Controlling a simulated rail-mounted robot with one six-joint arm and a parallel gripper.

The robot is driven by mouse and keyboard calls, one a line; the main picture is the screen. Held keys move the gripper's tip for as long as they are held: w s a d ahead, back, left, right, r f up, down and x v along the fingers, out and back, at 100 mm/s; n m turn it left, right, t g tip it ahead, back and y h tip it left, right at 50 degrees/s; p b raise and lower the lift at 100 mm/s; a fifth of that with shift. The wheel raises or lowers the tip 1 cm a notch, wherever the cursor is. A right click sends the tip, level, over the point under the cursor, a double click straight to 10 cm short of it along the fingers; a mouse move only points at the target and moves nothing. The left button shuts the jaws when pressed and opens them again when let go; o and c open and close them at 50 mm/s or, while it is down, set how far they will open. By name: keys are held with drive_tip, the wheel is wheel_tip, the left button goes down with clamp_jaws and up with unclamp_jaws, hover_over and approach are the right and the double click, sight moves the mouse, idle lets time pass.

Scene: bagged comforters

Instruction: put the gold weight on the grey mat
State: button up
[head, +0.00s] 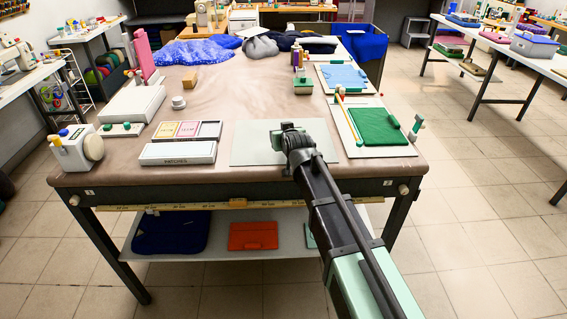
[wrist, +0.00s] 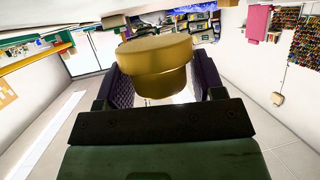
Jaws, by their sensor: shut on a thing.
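The gold weight (wrist: 158,62) is a short stepped cylinder with a wider disc end, and it sits between the two dark jaws of my gripper (wrist: 163,82) in the wrist view. My gripper is shut on it. In the head view my gripper (head: 289,130) appears over the grey mat (head: 252,148) at the front middle of the table. The weight cannot be made out there, as my arm and gripper hide it. The mat's left part is bare, and its right part is partly behind my arm. The height of my gripper above the mat is hard to tell.
Left of the mat lie a white labelled box (head: 178,153) and a tray of coloured cards (head: 187,130). Right of it is a board with folded green cloth (head: 378,126). Bare brown tabletop (head: 235,100) lies behind the mat.

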sight(283, 154)
wheel_tip(283, 154, down, 5)
drive_tip(key=b, duration=0.4)
drive_tip(key=shift+r, duration=0.5)
drive_tip(key=shift+f, duration=0.2)
drive_tip(key=o, duration=1.1)
drive_tip(key=shift+r, duration=0.1)
